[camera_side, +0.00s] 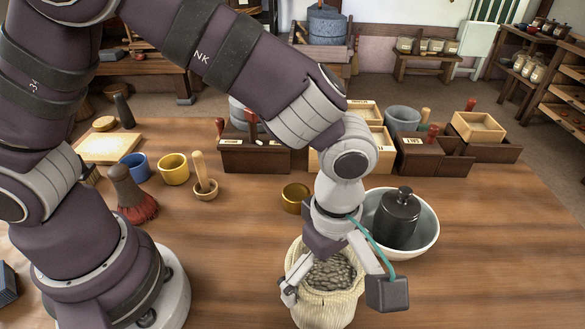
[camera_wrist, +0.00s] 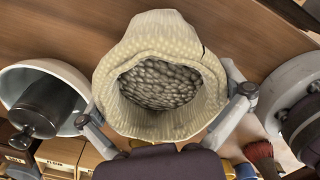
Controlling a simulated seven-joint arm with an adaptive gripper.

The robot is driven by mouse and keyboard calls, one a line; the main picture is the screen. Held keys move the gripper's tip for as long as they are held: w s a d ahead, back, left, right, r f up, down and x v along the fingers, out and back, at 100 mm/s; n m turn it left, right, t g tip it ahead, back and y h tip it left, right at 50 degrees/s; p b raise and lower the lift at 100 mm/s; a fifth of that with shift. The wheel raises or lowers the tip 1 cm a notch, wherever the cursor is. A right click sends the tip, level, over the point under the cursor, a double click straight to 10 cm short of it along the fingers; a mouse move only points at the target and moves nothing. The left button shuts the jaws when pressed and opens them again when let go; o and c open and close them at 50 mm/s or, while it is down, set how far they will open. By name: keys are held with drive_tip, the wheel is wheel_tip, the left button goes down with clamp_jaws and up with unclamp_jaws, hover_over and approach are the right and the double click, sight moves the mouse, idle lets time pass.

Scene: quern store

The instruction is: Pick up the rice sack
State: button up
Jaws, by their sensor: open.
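The rice sack (camera_side: 328,306) is a cream, woven, open-topped bag standing upright on the wooden table, near the front edge of the side view. Its mouth is full of grey grains. In the wrist view the sack (camera_wrist: 165,30) fills the middle, its open mouth facing the camera. My gripper (camera_side: 326,277) is over the sack, pointing down, with its fingers spread on either side of the rim. In the wrist view my gripper (camera_wrist: 167,106) shows one finger left and one right of the sack. Whether either finger touches the cloth is unclear.
A white bowl (camera_side: 431,228) holding a dark knobbed weight (camera_side: 398,220) stands close right of the sack. A brass cup (camera_side: 296,198) is just behind. Wooden boxes (camera_side: 255,157) line the back. A mortar (camera_side: 205,192), yellow cup (camera_side: 174,169) and red brush (camera_side: 136,206) stand left. The table's right front is clear.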

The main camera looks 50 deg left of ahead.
drive_tip(key=c, duration=1)
